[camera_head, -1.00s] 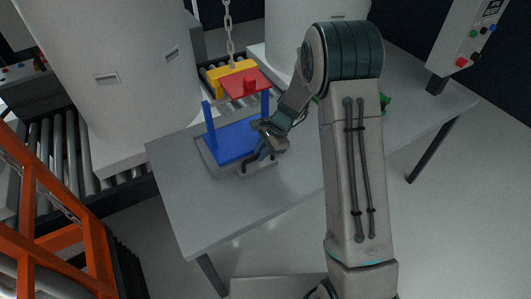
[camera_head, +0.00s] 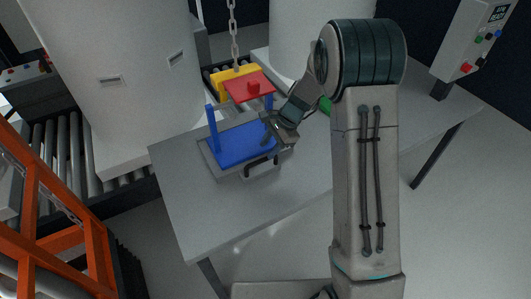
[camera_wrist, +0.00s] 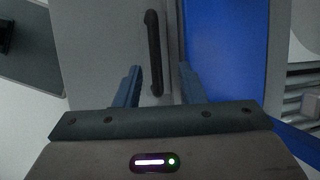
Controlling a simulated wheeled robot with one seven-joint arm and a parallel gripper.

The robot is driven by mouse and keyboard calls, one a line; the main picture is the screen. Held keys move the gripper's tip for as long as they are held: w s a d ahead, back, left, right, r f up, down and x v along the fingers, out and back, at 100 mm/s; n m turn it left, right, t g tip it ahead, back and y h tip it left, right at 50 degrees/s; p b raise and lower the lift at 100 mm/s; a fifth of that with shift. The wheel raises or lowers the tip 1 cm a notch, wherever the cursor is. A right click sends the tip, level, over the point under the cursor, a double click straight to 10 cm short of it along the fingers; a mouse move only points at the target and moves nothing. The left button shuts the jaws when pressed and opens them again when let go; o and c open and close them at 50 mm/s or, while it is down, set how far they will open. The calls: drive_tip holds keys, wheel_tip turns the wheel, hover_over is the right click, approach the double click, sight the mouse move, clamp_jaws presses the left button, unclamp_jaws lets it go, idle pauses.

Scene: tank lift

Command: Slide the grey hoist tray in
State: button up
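The grey hoist tray (camera_head: 248,175) lies on the table, its front edge and black handle (camera_head: 262,166) on the near side of the blue plate (camera_head: 240,145). The handle also shows in the wrist view (camera_wrist: 154,50), standing upright in the picture between my two fingers. My gripper (camera_head: 268,138) is above the blue plate and tray, beside the handle in the head view. In the wrist view my gripper (camera_wrist: 159,70) is open, its fingers apart on either side of the handle. Nothing is held. How far the fingertips are from the handle is hard to tell.
Blue posts (camera_head: 212,128) rise from the plate. A red plate (camera_head: 250,88) and yellow block (camera_head: 234,78) hang above on a chain (camera_head: 233,35). Large white tanks (camera_head: 115,75) stand behind. The table (camera_head: 215,215) is clear in front. An orange frame (camera_head: 55,240) is at left.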

drive_tip(key=v, duration=0.9)
drive_tip(key=shift+r, duration=0.25)
drive_tip(key=shift+d, duration=0.15)
drive_tip(key=s+d+r+n+t+h, duration=0.1)
drive_tip(key=s+n, duration=0.3)
drive_tip(key=s, duration=0.4)
drive_tip(key=s+d+r+n+t+h, duration=0.1)
drive_tip(key=s+d+r+n, duration=0.3)
drive_tip(key=s, duration=0.5)
drive_tip(key=s+d+r+n+t+h, duration=0.1)
drive_tip(key=s+d+r+n+h, duration=0.2)
drive_tip(key=s, duration=0.6)
drive_tip(key=shift+s+n, duration=0.2)
drive_tip(key=shift+n, duration=0.4)
